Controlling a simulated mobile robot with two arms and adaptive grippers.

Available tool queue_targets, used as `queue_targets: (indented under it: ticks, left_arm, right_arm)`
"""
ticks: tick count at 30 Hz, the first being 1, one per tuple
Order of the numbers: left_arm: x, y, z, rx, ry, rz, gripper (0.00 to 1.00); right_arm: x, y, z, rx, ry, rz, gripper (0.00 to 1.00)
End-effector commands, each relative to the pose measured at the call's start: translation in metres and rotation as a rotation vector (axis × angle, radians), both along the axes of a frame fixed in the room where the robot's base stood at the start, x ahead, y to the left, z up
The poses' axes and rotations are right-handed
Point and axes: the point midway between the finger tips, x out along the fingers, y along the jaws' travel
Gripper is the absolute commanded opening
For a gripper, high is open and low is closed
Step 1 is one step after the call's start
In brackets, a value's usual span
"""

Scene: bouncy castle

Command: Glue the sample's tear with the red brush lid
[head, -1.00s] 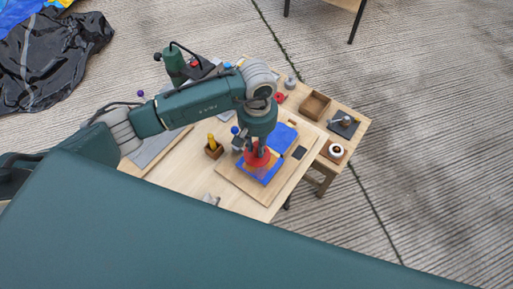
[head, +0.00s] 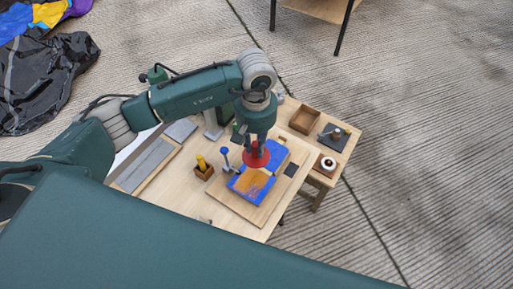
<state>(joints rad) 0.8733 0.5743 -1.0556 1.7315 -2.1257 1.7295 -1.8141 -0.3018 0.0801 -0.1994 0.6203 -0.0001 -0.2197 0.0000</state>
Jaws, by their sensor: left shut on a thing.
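My left gripper (head: 257,146) comes down over the work table, shut on the red brush lid (head: 252,162). The lid is a round red disc seen from above; any brush beneath it is hidden. The blue sample (head: 238,186) lies on a wooden board (head: 263,212), with an orange-brown patch (head: 257,183) on its near part. The lid overlaps the sample's middle in the picture; I cannot tell whether it touches. The tear itself is too small to make out. My right gripper is not in view.
A blue-knobbed tool (head: 225,152) and a small wooden holder with a yellow item (head: 203,170) stand left of the board. A side table at right carries an open wooden box (head: 304,120), a dark tray (head: 333,137) and a white ring on a brown block (head: 328,163).

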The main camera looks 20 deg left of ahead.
Motion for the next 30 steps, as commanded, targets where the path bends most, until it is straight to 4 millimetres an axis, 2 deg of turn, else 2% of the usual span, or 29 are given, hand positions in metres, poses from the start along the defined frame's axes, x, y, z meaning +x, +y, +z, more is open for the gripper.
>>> queue_targets:
  ticks: [4, 12, 30]
  left_arm:
    - [0.002, 0.0, 0.016, 0.001, -0.002, 0.005, 0.0]
    - [0.003, 0.0, 0.035, -0.001, -0.001, 0.013, 0.0]
    - [0.003, 0.0, 0.038, 0.0, 0.0, 0.015, 0.0]
  right_arm:
    - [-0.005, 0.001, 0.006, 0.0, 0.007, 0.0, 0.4]
    - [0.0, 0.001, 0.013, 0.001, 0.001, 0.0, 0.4]
    - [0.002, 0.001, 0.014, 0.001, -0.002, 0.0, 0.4]
